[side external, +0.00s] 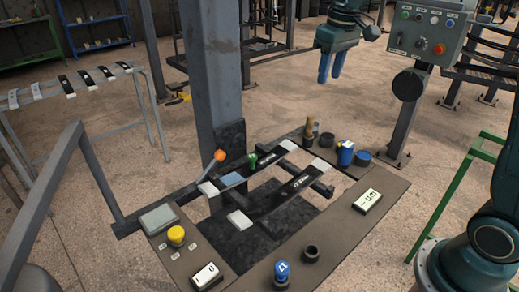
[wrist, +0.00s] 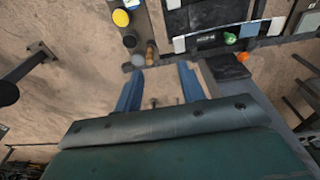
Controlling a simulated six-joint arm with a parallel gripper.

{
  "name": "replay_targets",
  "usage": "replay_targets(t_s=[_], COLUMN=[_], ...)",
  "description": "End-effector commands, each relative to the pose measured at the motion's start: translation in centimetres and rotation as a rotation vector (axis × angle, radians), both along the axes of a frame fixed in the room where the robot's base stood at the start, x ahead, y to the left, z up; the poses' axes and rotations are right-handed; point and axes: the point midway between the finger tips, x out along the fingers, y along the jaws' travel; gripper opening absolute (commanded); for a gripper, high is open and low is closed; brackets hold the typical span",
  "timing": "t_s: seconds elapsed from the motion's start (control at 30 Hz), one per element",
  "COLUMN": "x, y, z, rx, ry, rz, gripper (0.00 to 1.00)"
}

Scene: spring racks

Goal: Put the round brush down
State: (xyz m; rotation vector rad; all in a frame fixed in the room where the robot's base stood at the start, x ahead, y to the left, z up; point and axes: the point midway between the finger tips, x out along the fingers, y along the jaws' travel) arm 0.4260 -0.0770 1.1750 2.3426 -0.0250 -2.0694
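A wooden-handled tool (side external: 309,128), which looks like the round brush, stands upright at the back edge of the bench, its lower end dark. It also shows in the wrist view (wrist: 152,52); I cannot tell whether it sits in a holder. A dark round holder (side external: 327,139) stands beside it. My gripper (side external: 330,79) hangs in the air above and behind the bench, apart from the tool. In the wrist view my gripper (wrist: 160,68) has its two blue fingers spread, with only floor between them.
A blue can (side external: 345,154) and a blue-black cup (side external: 364,158) stand to the right. A green-handled item (side external: 251,161) and an orange-ended lever (side external: 220,156) are by the steel post (side external: 212,70). A control box (side external: 425,30) stands right of my gripper.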

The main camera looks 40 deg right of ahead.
Motion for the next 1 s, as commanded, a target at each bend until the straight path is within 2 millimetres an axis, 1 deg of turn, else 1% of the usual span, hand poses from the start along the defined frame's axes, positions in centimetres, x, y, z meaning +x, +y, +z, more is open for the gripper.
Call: replay_targets(t_s=[0.03,0.2,0.43,0.67,0.8,1.0], x=[-1.2,-5.1,-10.4,-15.8,-18.9,-22.5], y=[0.6,2.3,4.3,5.8,6.6,7.3], z=[0.6,1.8,2.3,1.5,0.5,-1.4], rx=[-0.002,-0.006,-0.007,-0.002,0.004,0.014], ry=[-0.019,-0.075,-0.151,-0.227,-0.273,-0.332], rz=[0.003,0.003,0.004,0.005,0.006,0.006], gripper=[0.40,0.40,0.40,0.40,0.40,0.40])
